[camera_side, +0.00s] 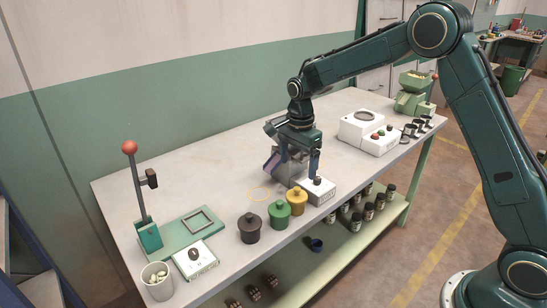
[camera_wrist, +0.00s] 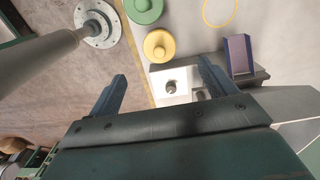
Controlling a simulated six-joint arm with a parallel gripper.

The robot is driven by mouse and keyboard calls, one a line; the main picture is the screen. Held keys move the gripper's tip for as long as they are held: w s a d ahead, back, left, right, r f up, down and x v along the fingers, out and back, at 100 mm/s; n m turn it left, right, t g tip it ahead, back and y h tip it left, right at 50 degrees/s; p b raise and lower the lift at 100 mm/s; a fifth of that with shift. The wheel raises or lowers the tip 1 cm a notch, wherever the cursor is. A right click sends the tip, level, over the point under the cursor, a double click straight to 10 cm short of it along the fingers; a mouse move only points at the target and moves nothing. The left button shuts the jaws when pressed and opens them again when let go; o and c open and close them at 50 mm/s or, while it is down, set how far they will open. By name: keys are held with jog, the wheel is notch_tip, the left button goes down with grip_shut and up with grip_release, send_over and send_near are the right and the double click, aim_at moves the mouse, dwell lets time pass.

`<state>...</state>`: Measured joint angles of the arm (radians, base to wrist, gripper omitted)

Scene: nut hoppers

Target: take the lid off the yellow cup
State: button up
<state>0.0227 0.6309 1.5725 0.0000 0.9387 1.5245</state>
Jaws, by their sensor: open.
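The yellow cup (camera_side: 297,204) stands upright on the bench with its knobbed yellow lid (camera_side: 297,192) on top. The wrist view shows the yellow lid (camera_wrist: 159,46) from above, just beyond my fingertips. My gripper (camera_side: 300,168) is open and empty, pointing down behind and above the yellow cup, close to a white box with a dark knob (camera_side: 317,190). In the wrist view, my gripper (camera_wrist: 161,74) has its fingers on either side of that box (camera_wrist: 171,92), apart from the lid. The cup's body is mostly hidden in the wrist view.
A green lidded cup (camera_side: 279,214) and a dark lidded cup (camera_side: 249,229) stand left of the yellow one, near the bench's front edge. A grey hopper with a purple part (camera_side: 272,161) is close to my gripper. A white machine (camera_side: 368,135) stands farther right.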

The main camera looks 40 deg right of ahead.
send_over(297, 188)
jog(key=shift+w+f, duration=0.1)
jog(key=shift+f, duration=1.95)
jog(key=shift+f, duration=2.55)
jog(key=c, duration=1.1)
